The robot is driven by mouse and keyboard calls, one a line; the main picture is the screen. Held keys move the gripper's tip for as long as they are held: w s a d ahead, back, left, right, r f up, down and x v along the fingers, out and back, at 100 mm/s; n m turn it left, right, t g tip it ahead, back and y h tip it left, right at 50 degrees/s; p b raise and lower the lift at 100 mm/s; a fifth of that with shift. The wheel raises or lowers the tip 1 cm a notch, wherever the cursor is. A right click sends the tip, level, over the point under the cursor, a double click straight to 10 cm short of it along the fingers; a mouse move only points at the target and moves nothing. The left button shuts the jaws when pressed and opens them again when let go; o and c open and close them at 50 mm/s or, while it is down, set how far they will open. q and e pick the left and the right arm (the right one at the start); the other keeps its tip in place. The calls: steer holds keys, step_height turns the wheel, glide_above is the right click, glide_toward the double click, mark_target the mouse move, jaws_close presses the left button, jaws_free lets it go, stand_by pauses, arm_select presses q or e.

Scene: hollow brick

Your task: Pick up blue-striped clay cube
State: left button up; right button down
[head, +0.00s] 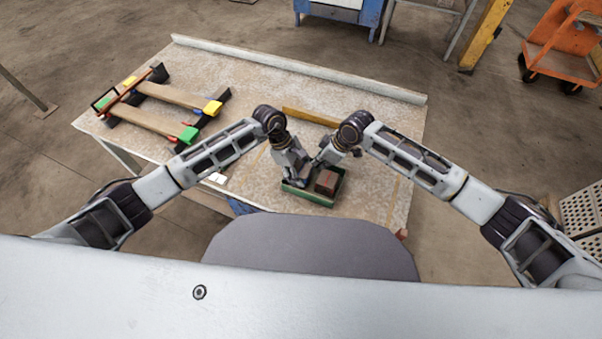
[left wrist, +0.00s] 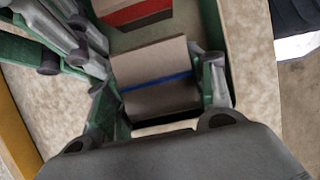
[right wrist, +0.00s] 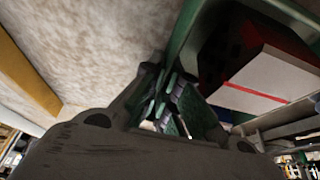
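The blue-striped clay cube (left wrist: 155,78), grey-brown with a blue band, sits between the fingers of my left gripper (left wrist: 160,90) in the left wrist view. The fingers lie close along both sides; I cannot tell whether they press on it. In the head view my left gripper (head: 296,182) reaches down into the green-walled tray (head: 313,201) and hides this cube. My right gripper (head: 322,162) is just to its right, at the tray's far side. In the right wrist view the right gripper's fingers (right wrist: 170,85) converge with nothing seen between them.
A red-striped block (right wrist: 265,80) is in the tray, beside the blue-striped cube; it also shows in the head view (head: 326,182). A yellow-brown bar (head: 309,116) lies behind the arms. A wooden rack (head: 160,113) with coloured pieces stands on the table's left. The right side of the table (head: 385,185) is mostly clear.

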mark_target(299, 168)
arm_select(q)
steer(key=shift+r, duration=0.1)
steer(key=shift+c, duration=0.3)
steer(key=shift+r, duration=4.9)
arm_select(e)
steer(key=c, duration=1.6)
jaws_free()
steer(key=shift+o, duration=0.2)
steer(key=shift+r, duration=0.1)
steer(key=v, duration=1.2)
